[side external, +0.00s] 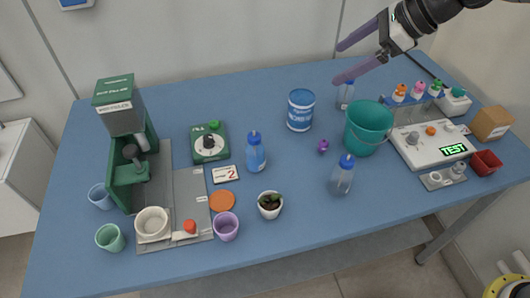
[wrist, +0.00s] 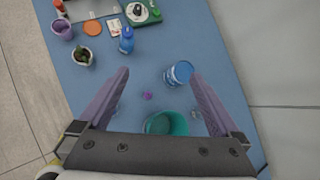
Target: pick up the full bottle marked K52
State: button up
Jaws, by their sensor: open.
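Three bottles stand upright on the blue table. One looks filled with blue (side external: 256,158) and has a blue cap; it stands left of centre and shows in the wrist view (wrist: 126,44). A clear, pale bottle (side external: 342,178) with a blue cap stands in front of the teal bucket. Another pale bottle (side external: 346,94) stands behind the bucket, partly covered by my lower finger in the side view. I cannot read a K52 mark on any of them. My gripper (side external: 340,63) is open and empty, high above the back right of the table; its purple fingers (wrist: 160,73) frame the wrist view.
A teal bucket (side external: 367,130) and a blue-white can (side external: 301,111) stand near the pale bottles. A small purple object (side external: 323,146) lies between. A white device (side external: 430,145) fills the right end; a green machine (side external: 128,145), the left. A potted plant (side external: 270,205) stands in front.

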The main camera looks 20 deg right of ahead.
jog(key=w+a+f+g, duration=0.1)
jog(key=w+a+f, duration=0.2)
jog(key=a+f, duration=0.4)
jog(key=g, duration=0.2)
send_near(264, 146)
jog(key=x, duration=0.8)
jog(key=shift+w+a+f, duration=0.1)
jog(key=shift+f, duration=0.1)
jog(key=shift+x, duration=2.85)
jog(key=shift+a, duration=0.15)
jog(key=shift+c, duration=0.3)
jog(key=shift+r, duration=0.15)
grip_shut()
